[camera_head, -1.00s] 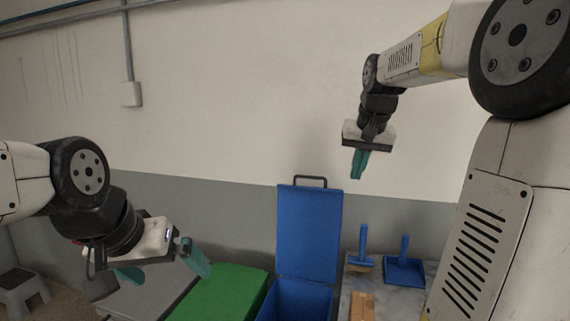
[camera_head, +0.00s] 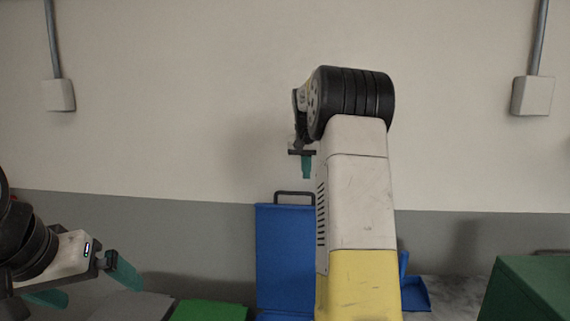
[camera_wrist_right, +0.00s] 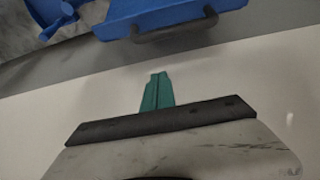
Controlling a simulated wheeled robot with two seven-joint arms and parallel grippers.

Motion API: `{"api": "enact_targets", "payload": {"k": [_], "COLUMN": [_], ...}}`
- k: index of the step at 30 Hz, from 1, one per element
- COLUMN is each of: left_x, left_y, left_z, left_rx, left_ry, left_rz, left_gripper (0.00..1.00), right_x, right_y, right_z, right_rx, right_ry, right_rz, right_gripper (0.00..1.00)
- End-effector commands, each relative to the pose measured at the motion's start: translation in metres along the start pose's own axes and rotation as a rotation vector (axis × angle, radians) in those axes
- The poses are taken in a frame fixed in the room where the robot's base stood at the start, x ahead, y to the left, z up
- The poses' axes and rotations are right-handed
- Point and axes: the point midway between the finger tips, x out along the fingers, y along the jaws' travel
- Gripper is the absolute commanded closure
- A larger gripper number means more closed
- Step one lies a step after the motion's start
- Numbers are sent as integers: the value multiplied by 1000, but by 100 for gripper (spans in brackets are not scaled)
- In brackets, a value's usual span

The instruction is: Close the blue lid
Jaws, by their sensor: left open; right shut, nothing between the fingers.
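The blue lid (camera_head: 283,250) stands open and upright against the wall side, with a dark handle (camera_head: 294,193) on its top edge. My right arm hides its right part. My right gripper (camera_head: 306,168) is shut and empty, pointing down a little above the handle and slightly right of it. In the right wrist view my gripper's closed green fingers (camera_wrist_right: 157,88) are apart from the handle (camera_wrist_right: 175,30) and the lid's edge (camera_wrist_right: 150,14). My left gripper (camera_head: 86,284) is open and empty at the lower left, well away from the lid.
A green lid (camera_head: 208,311) and a grey lid (camera_head: 133,307) lie left of the blue one. A blue dustpan (camera_head: 415,294) is on the marbled surface to the right, partly behind my arm. A green box (camera_head: 535,290) stands at the lower right.

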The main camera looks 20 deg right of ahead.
Motion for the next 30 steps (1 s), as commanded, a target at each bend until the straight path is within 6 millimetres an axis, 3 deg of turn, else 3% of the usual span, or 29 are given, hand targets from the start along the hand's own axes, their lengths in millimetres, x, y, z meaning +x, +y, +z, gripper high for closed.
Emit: {"api": "enact_targets", "payload": {"k": [5, 15, 30], "left_x": [0, 0, 0], "left_y": [0, 0, 0], "left_z": [0, 0, 0], "left_rx": [0, 0, 0], "left_ry": [0, 0, 0], "left_rz": [0, 0, 0], "left_gripper": [0, 0, 0], "right_x": [41, 28, 26], "right_y": [0, 0, -1], "right_z": [1, 35, 38], "right_rx": [0, -1, -1], "right_ry": [-4, 1, 6], "right_rz": [1, -1, -1], "right_gripper": [100, 100, 100]}}
